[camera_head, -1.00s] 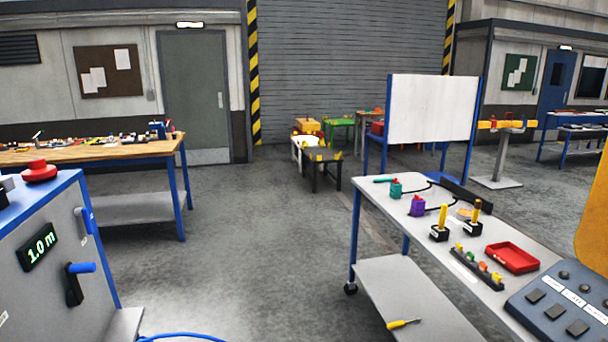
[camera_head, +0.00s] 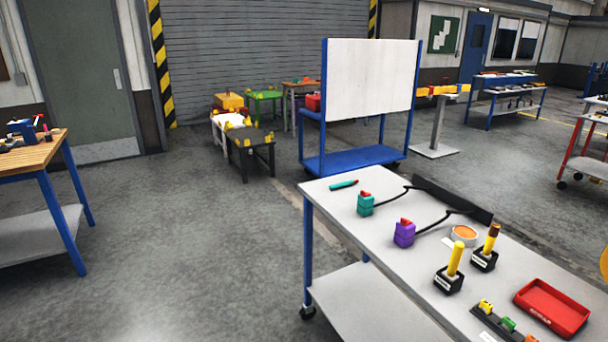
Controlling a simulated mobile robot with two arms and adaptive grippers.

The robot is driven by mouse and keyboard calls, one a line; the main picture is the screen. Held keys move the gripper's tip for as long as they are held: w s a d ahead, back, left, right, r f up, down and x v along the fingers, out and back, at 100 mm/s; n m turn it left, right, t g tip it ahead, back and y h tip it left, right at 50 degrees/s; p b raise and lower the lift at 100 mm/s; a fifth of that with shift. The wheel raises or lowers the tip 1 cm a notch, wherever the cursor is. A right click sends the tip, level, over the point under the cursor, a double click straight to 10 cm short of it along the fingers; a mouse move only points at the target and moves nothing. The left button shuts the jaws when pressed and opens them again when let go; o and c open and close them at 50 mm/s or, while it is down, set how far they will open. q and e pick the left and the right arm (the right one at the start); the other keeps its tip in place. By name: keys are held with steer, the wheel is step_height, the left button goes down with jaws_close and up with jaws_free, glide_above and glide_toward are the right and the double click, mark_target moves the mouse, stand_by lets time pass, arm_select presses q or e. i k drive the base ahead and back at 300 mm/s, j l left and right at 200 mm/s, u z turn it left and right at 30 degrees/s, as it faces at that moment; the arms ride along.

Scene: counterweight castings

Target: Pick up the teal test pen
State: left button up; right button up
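The teal test pen (camera_head: 344,184) lies flat near the far left edge of the grey cart top (camera_head: 335,213). It is a thin teal stick with a red end. Just in front of it stands a teal block with a red top (camera_head: 365,204). A purple block with a red top (camera_head: 404,233) stands further right, and black cables run from the blocks to a long black bar (camera_head: 452,199). Neither of my grippers shows in the head view.
Two black holders with a yellow stick (camera_head: 454,262) and a brown-topped yellow stick (camera_head: 491,240), an orange-topped round item (camera_head: 464,235) and a red tray (camera_head: 552,306) stand on the cart. Open floor (camera_head: 200,220) lies left of it. A blue cart with a white board (camera_head: 368,82) stands behind.

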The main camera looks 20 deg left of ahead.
mark_target(332, 187)
steer(key=i+j, duration=1.05)
steer(key=i+u, duration=0.05)
